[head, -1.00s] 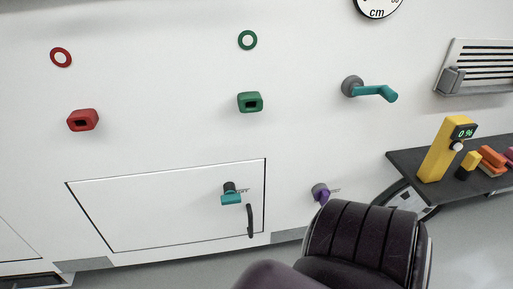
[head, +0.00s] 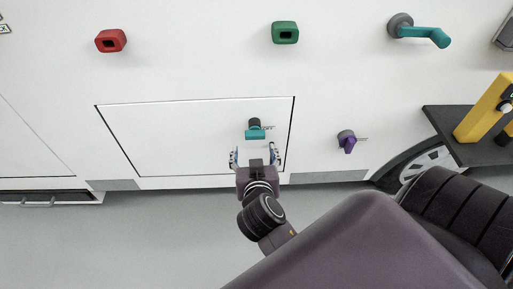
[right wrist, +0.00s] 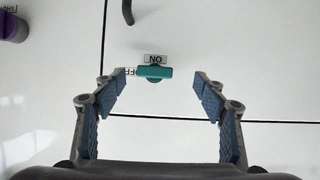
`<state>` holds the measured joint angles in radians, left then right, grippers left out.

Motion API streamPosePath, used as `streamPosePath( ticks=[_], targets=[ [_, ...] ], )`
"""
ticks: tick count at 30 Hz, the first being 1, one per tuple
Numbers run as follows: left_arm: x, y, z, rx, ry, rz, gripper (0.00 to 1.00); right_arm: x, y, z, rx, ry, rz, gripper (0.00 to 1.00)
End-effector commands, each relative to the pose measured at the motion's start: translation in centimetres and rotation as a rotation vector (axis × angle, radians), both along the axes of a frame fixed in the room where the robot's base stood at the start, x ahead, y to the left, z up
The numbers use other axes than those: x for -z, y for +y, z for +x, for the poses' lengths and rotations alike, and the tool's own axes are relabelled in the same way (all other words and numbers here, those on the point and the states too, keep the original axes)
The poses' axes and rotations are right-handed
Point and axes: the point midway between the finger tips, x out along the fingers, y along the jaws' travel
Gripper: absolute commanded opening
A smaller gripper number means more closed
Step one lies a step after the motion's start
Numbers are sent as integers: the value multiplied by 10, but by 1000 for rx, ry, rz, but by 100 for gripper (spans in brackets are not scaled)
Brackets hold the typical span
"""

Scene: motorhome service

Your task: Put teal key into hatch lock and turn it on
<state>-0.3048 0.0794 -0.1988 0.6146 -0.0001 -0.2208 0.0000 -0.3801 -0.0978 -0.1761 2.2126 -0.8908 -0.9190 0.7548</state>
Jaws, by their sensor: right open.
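The teal key (head: 255,133) sits at the dark hatch lock (head: 254,122) on the white hatch (head: 150,135), near its right edge. In the right wrist view the teal key (right wrist: 155,72) lies crosswise, with an ON label beside it and a partly covered OFF label at its left. My right gripper (head: 255,157) is open and empty, just below the key in the head view. In the wrist view the key appears between the open fingers (right wrist: 160,85), a little beyond the tips, with no contact visible. My left gripper is not in view.
A purple knob (head: 347,142) is on the wall right of the hatch. Red (head: 110,40) and green (head: 285,33) sockets and a teal crank (head: 420,33) are higher up. A dark shelf (head: 440,125) juts out at right. The hatch handle (right wrist: 128,10) shows in the wrist view.

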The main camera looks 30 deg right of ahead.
Motion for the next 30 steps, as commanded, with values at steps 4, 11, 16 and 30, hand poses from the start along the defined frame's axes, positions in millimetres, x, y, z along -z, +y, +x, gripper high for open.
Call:
streamPosePath(
  ticks=[4,11,16,30],
  targets=[
    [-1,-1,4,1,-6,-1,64,-14,-9,1,28,-31,3,65],
    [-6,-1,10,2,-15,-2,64,-3,-25,27,27,-32,0,65],
    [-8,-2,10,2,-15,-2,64,7,-37,46,27,-30,0,65],
    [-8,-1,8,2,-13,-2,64,15,-45,59,27,-30,4,65]
  ],
)
